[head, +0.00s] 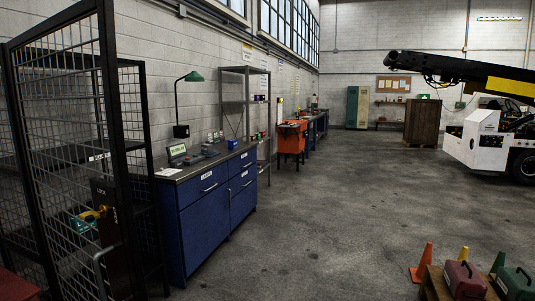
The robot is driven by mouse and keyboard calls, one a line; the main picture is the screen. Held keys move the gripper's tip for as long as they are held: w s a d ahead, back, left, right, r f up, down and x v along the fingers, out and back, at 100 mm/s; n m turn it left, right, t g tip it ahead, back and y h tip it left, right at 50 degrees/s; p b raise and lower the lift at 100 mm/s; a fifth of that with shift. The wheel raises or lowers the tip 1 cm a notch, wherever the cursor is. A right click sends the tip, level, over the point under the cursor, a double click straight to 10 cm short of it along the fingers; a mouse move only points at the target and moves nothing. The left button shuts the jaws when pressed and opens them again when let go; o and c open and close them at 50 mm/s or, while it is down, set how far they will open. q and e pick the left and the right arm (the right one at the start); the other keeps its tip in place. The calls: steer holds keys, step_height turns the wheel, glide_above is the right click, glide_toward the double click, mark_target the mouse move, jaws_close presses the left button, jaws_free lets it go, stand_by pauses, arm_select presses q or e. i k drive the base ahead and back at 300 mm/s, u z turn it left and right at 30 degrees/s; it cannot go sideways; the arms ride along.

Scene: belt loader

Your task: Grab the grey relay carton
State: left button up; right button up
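Several small box-like items (216,136) stand at the far end of the blue workbench's top (205,158), by the wall. They look pale or greyish, but they are too small for me to tell whether one is the grey relay carton. Neither of my grippers is in view.
A black mesh cage (107,150) stands close on the left, before the blue bench. A green lamp (190,77), a metal shelf (245,71) and an orange cart (291,138) line the wall. Orange cone (421,262) and cases (465,279) stand lower right. The middle floor (345,205) is clear.

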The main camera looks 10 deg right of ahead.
mark_target(206, 149)
steer(key=z, duration=0.4)
steer(key=i, duration=1.1)
steer(key=z, duration=0.25)
steer(key=i, duration=3.95)
steer(key=u, duration=1.15)
steer(key=i, duration=1.7)
steer(key=u, duration=1.2)
